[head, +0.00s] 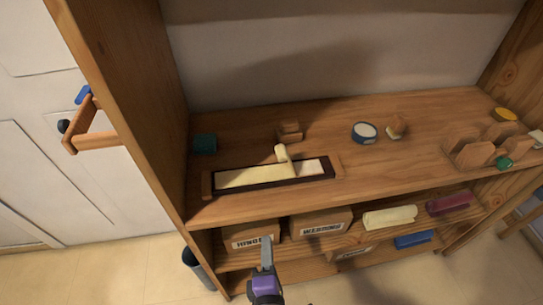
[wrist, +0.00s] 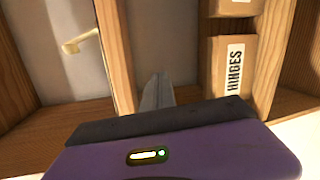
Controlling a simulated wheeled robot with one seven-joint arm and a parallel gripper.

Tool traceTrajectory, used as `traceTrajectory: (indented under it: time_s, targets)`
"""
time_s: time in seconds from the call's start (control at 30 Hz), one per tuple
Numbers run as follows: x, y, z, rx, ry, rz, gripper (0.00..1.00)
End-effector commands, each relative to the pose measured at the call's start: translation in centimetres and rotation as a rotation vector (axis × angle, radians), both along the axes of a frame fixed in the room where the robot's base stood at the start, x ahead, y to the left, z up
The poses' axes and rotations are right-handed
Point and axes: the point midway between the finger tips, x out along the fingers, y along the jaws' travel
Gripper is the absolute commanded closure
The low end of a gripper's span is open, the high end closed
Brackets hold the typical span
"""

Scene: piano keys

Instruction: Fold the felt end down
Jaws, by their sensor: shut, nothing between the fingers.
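A pale cream strip (head: 245,176), which looks like the felt, lies in a long dark frame with wooden end blocks on the bench top. A cream piece (head: 283,154) stands up and leans over the strip, right of its middle; I cannot tell if it is the felt's end. A similar cream piece (wrist: 80,42) shows at the upper left in the wrist view. My gripper (head: 266,244) is shut and empty, in front of the lower shelf, below and apart from the frame. Its fingers (wrist: 158,85) point up in the wrist view.
A teal block (head: 204,144), a wooden block (head: 290,131) and a blue-rimmed round tin (head: 364,132) stand behind the frame. A side panel (head: 130,110) closes the left. The bench front is clear.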

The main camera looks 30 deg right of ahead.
Motion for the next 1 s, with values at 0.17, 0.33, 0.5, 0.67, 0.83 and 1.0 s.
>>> traceTrajectory:
  time_s: [0.17, 0.33, 0.5, 0.67, 0.83, 1.0]
  targets:
    - [1.6, 0.9, 5.1, -0.095, -0.060, -0.027, 1.00]
    - [2.4, 1.5, 7.8, -0.152, -0.101, -0.047, 1.00]
    - [2.9, 1.9, 9.8, -0.191, -0.131, -0.062, 1.00]
    - [3.3, 2.2, 11.6, -0.219, -0.157, -0.076, 1.00]
    - [3.6, 2.6, 13.1, -0.246, -0.180, -0.088, 1.00]
    - [3.9, 2.6, 13.7, -0.258, -0.190, -0.095, 1.00]
